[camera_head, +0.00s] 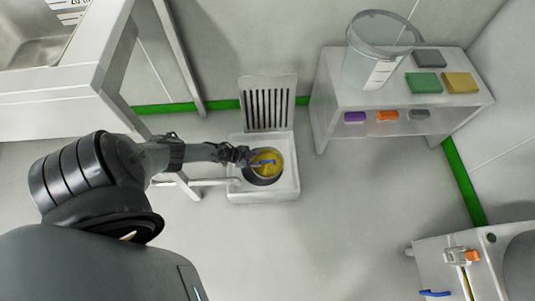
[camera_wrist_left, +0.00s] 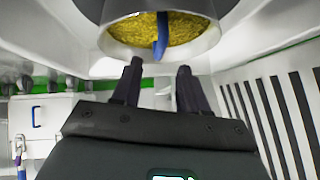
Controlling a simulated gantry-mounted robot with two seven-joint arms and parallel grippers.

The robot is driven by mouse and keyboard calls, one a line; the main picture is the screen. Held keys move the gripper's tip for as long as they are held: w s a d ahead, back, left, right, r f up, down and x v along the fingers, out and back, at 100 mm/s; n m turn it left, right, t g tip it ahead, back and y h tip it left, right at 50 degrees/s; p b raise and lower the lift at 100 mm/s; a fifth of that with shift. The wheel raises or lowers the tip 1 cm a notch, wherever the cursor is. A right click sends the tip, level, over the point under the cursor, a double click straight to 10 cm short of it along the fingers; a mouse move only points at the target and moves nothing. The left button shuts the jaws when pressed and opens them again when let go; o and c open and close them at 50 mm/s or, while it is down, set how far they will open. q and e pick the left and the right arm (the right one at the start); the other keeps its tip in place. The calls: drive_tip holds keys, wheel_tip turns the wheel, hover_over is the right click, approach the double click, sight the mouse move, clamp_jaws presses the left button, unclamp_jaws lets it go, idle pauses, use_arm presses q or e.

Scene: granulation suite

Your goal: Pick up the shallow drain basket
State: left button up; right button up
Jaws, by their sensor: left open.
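The drain basket (camera_head: 262,181) appears to be the round, dark-sided vessel in the white floor basin (camera_head: 288,189). It holds yellow granular material (camera_head: 258,158) with a blue strip across it. In the left wrist view its pale rim (camera_wrist_left: 112,46) shows at the top, beyond my fingertips. My left gripper (camera_head: 247,157) is at the basket's left edge in the head view. In the left wrist view its two fingers (camera_wrist_left: 158,72) are apart with nothing seen between them. I cannot tell whether they touch the rim. My right gripper is not in view.
A slotted grate (camera_head: 268,103) stands upright behind the basin. A pipe (camera_head: 215,182) meets the basin from the left. A bench (camera_head: 335,88) at the upper right holds a clear bucket (camera_head: 364,65) and coloured blocks. A steel sink unit (camera_head: 60,105) stands left. Floor right of the basin is clear.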

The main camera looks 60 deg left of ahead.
sight(266, 161)
use_arm(q)
drive_tip(key=shift+b+x, duration=0.6)
drive_tip(key=shift+x, duration=0.6)
drive_tip(key=shift+w+f, duration=0.1)
drive_tip(key=shift+f, duration=0.05)
drive_tip(key=b+x, duration=0.4)
drive_tip(key=shift+f, duration=0.25)
drive_tip(key=shift+w+d+f+b, duration=0.1)
drive_tip(key=shift+w+f+b, duration=0.15)
drive_tip(key=shift+w+b, duration=0.15)
drive_tip(key=shift+r, duration=0.1)
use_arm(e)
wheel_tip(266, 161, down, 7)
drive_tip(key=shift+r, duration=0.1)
use_arm(q)
clamp_jaws()
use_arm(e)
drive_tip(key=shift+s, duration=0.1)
